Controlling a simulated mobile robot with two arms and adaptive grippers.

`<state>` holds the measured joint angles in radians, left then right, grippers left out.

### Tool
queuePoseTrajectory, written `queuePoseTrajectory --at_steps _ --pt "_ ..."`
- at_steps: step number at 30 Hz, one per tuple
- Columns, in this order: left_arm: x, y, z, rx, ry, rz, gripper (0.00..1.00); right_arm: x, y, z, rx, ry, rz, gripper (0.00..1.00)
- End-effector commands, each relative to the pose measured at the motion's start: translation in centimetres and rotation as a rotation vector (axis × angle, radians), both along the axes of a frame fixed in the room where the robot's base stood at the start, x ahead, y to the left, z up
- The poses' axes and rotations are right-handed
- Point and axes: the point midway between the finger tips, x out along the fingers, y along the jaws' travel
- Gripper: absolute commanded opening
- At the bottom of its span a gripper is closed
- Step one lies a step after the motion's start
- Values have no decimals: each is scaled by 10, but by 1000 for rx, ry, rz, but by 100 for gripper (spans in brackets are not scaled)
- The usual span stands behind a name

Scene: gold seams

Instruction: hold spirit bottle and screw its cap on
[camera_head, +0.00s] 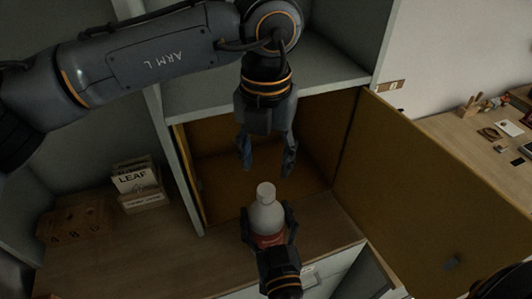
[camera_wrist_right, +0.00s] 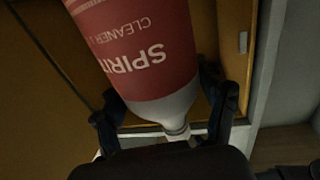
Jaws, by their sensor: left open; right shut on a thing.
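The spirit bottle (camera_head: 266,216) is white with a red label and stands roughly upright in my right gripper (camera_head: 268,232). A pale cap (camera_head: 265,190) shows at its top; I cannot tell how tightly it sits. In the right wrist view the bottle (camera_wrist_right: 150,60) appears upside down, its label reading SPIRIT CLEANER, with the narrow neck end low in the picture. The fingers of my right gripper (camera_wrist_right: 168,112) are on either side of it. My left gripper (camera_head: 267,166) points down just above the cap, open and empty, fingers spread apart.
An open cabinet compartment (camera_head: 225,185) with a yellow-brown interior lies behind the bottle, its door (camera_head: 430,185) swung out to the right. A wooden box of cards marked LEAF (camera_head: 138,185) stands on the counter (camera_head: 130,245) at left. A desk (camera_head: 470,140) with small items is at far right.

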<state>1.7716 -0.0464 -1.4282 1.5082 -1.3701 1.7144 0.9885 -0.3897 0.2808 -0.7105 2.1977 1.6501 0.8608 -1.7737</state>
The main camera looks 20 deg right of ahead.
Motion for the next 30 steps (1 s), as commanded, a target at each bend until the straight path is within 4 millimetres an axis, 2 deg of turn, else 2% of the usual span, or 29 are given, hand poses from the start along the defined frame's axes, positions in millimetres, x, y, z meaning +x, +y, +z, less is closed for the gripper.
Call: queuePoseTrajectory --at_steps 3,9,15,21,30 --pt "0 0 2 2 0 254 52 0 0 0 0 0 0 0" --pt "0 0 4 4 0 657 52 0 0 0 0 0 0 0" --pt "0 0 6 5 0 925 52 0 0 0 0 0 0 0" --pt "0 0 6 7 -1 1020 52 0 0 0 0 0 0 0" --pt "0 0 6 7 -1 1024 52 0 0 0 0 0 0 0"
